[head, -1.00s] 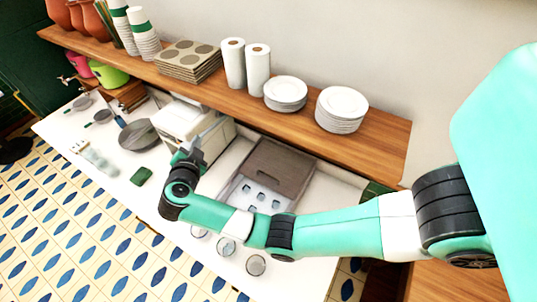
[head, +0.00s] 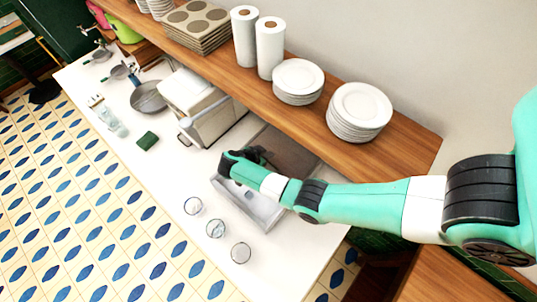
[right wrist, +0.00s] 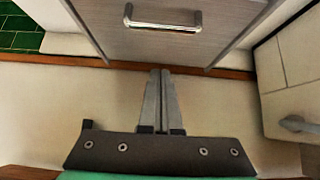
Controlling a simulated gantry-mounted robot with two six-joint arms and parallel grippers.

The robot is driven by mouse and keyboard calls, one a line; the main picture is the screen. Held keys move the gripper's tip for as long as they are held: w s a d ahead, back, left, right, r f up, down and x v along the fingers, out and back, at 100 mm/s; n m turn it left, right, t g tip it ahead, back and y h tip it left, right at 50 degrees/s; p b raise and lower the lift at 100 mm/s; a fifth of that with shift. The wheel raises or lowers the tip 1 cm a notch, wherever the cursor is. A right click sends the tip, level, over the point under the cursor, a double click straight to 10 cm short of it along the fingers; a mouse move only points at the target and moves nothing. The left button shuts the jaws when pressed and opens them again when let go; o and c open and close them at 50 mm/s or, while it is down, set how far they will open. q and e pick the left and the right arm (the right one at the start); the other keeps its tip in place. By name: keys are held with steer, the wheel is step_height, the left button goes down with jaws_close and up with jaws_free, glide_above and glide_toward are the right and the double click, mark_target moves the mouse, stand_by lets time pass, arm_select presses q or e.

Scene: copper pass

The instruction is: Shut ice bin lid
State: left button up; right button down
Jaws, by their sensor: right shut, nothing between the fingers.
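The ice bin (head: 262,215) is a grey box set in the white counter. Its grey-brown lid (head: 294,156) is open, raised at the back of the bin under the shelf. My right arm hides part of the bin's opening and lid. My right gripper (head: 262,156) is over the bin, in front of the lid. In the right wrist view its fingers (right wrist: 160,72) are shut and empty, pointing at the lower edge of the grey lid panel (right wrist: 200,45) with its metal handle (right wrist: 163,18). I cannot tell whether they touch it. My left gripper is not in view.
A white appliance (head: 202,105) with a handle stands left of the bin. Several glasses (head: 216,229) stand along the counter's front edge. The wooden shelf (head: 312,103) overhangs the back, with plates (head: 359,108), paper towel rolls (head: 269,48) and muffin trays (head: 203,25).

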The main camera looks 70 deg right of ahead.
steer(key=b, duration=0.2)
glide_above(277, 160)
step_height(277, 160, down, 6)
steer(key=shift+d+r, duration=0.1)
steer(key=a, duration=0.1)
steer(key=w+a, duration=0.1)
steer(key=a, duration=0.1)
steer(key=shift+w, duration=0.15)
steer(key=shift+w+a, duration=0.15)
steer(key=shift+a, duration=0.3)
